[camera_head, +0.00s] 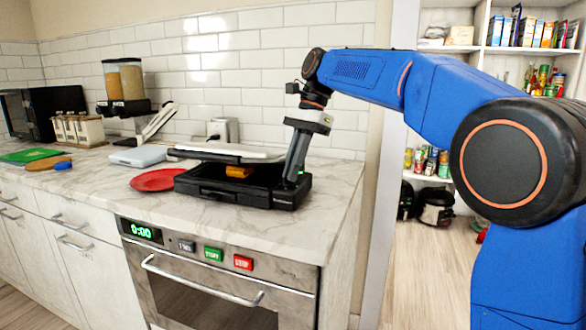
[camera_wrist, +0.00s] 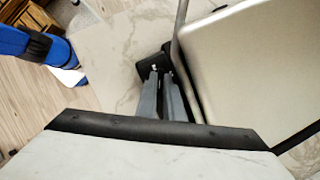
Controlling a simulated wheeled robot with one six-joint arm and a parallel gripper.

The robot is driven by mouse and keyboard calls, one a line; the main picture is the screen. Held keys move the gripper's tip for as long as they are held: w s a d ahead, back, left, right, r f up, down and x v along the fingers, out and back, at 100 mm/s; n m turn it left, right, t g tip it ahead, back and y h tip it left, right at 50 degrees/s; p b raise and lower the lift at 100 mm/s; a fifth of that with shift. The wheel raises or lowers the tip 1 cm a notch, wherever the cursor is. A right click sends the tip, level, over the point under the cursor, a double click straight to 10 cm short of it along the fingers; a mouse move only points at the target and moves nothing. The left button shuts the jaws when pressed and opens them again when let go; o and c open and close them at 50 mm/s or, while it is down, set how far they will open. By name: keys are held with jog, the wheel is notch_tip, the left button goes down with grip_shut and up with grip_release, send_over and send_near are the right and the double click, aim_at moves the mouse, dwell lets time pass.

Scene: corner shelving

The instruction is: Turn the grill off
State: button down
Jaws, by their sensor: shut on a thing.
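The grill (camera_head: 230,193) stands on the marble counter with a black base and a silver-topped lid (camera_head: 228,152). The lid is partly raised, and an orange-brown piece (camera_head: 239,172) shows inside. A small green light shows near the grill's right end. My gripper (camera_head: 290,181) points down at the right end of the base. In the wrist view, the fingers (camera_wrist: 164,82) are close together at a black part (camera_wrist: 152,64) beside the silver lid (camera_wrist: 245,60). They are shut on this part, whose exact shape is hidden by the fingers.
A red plate (camera_head: 158,180) lies left of the grill, and a toaster (camera_head: 223,130) stands behind. The oven (camera_head: 220,275) below has a handle and buttons. The counter's right edge is close to the grill. Bare counter shows in front of it.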

jog(key=shift+w+n+g, duration=0.1)
jog(key=shift+n+g, duration=0.2)
jog(key=shift+n, duration=0.6)
jog(key=shift+h, duration=0.4)
jog(key=c, duration=1.9)
grip_release()
jog(key=shift+o, duration=0.2)
